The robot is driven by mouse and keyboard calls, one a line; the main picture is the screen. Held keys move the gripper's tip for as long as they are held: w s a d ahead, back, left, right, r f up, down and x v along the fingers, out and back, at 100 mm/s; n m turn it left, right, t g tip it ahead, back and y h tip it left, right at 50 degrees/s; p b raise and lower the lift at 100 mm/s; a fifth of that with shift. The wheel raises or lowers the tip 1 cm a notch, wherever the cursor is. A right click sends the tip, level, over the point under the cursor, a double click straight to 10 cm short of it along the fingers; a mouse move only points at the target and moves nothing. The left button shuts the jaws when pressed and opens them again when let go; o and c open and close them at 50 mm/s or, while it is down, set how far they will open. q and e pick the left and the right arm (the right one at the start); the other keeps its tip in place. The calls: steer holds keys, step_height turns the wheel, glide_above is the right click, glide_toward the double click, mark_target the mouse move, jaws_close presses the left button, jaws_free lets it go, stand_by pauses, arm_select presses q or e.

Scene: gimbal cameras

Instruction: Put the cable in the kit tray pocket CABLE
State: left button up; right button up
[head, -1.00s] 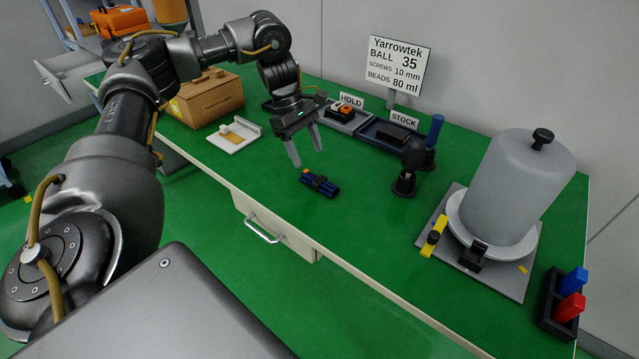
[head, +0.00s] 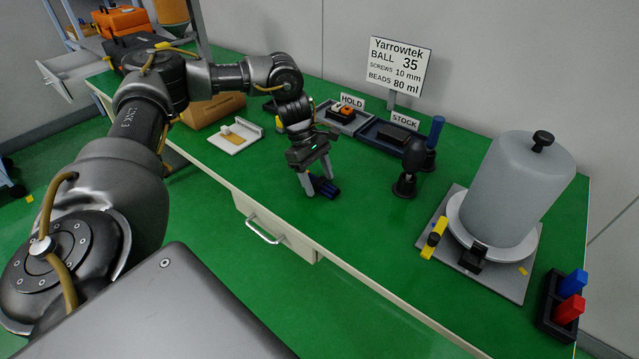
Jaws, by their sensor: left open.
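A dark blue bundle with a black band (head: 329,189) lies on the green bench top; it may be the cable, but I cannot tell for sure. My left gripper (head: 318,183) points down at it with its fingers apart. The fingers partly hide the bundle, and I cannot tell whether they touch it. No pocket labelled CABLE can be made out in this view. My right gripper is not in view.
Behind are the HOLD tray (head: 357,125) with an orange and black item and the STOCK tray (head: 374,137) with a dark block. A black stand (head: 405,186) and a large grey canister (head: 512,190) stand to the right. A white plate (head: 250,143) lies left.

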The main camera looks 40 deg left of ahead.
arm_select(q)
steer(key=shift+c, duration=0.4)
steer(key=shift+r, duration=0.1)
steer(key=c, duration=1.1)
